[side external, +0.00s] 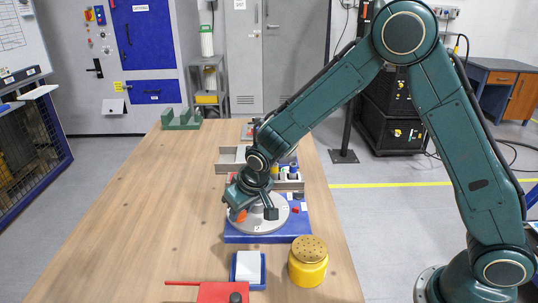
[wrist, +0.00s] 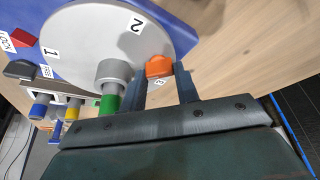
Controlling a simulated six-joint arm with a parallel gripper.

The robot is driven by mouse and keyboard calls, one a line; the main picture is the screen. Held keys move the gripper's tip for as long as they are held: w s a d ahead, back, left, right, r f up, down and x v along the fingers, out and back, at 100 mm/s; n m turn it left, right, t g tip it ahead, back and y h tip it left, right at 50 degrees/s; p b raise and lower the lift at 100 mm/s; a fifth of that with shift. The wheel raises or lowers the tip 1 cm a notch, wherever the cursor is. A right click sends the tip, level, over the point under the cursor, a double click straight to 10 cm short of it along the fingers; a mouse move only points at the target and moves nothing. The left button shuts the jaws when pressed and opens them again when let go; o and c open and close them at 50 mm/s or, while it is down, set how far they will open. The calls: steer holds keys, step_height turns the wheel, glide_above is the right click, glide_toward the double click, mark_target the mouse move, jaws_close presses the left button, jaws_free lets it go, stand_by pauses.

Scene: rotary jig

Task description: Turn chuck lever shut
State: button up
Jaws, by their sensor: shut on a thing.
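The jig has a pale grey round disc (side external: 243,222) on a blue base (side external: 290,234). My gripper (wrist: 160,82) is shut on this orange piece, with one finger on each side. In the side view my gripper (side external: 246,208) is low over the disc and partly hides it. The lever's pivot cannot be made out.
A yellow jar (side external: 308,266), a blue tray with a white pad (side external: 248,266) and a red block (side external: 222,292) are in front.

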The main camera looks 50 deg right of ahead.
mark_target(251, 227)
steer(key=o, duration=1)
steer(key=v, duration=0.8)
steer(key=shift+r, duration=0.1)
